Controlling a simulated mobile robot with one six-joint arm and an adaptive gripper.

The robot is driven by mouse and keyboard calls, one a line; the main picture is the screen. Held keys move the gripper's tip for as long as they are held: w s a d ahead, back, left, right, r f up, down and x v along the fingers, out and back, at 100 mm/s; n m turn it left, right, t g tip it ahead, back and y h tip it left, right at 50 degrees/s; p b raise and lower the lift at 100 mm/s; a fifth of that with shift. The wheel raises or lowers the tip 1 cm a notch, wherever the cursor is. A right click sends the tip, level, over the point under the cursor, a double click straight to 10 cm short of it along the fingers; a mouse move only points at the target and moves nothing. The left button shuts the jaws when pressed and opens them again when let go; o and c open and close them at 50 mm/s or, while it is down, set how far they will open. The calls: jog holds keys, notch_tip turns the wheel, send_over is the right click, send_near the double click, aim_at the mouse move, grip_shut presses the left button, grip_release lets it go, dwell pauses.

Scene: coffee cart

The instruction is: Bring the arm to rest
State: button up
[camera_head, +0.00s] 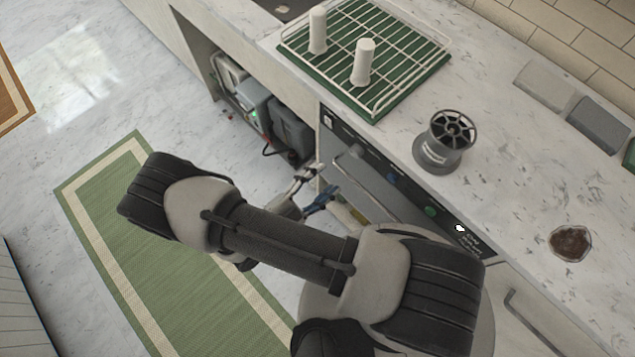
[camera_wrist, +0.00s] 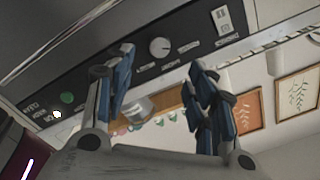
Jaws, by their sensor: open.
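My gripper (camera_head: 322,186) is in front of the appliance below the counter, partly hidden behind my own arm links. In the wrist view my gripper (camera_wrist: 162,68) shows two blue-padded fingers spread apart with nothing between them. In the head view the same panel (camera_head: 408,197) lies just right of the gripper. I cannot tell how small the gap is. My arm is bent low over the floor.
Grey equipment (camera_head: 290,130) stands in an open bay. A green rug (camera_head: 165,255) lies on the floor, clear at left.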

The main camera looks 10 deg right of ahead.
jog(key=shift+s+a, duration=0.35)
jog(key=shift+a, duration=0.15)
jog(key=s+d+r+n+g+y, duration=0.2)
jog(key=r+n+y, duration=0.3)
jog(key=r, duration=0.6)
jog(key=s+d+r+n+g+y, duration=0.2)
jog(key=r+n, duration=0.5)
jog(key=r, duration=0.4)
jog(key=s+d+r+n+g+y, duration=0.1)
jog(key=s+d+r+n+y, duration=0.3)
jog(key=r, duration=0.8)
jog(key=shift+s+d+n+g+y, duration=0.15)
jog(key=shift+d+n+g+y, duration=0.45)
jog(key=shift+n+y, duration=1)
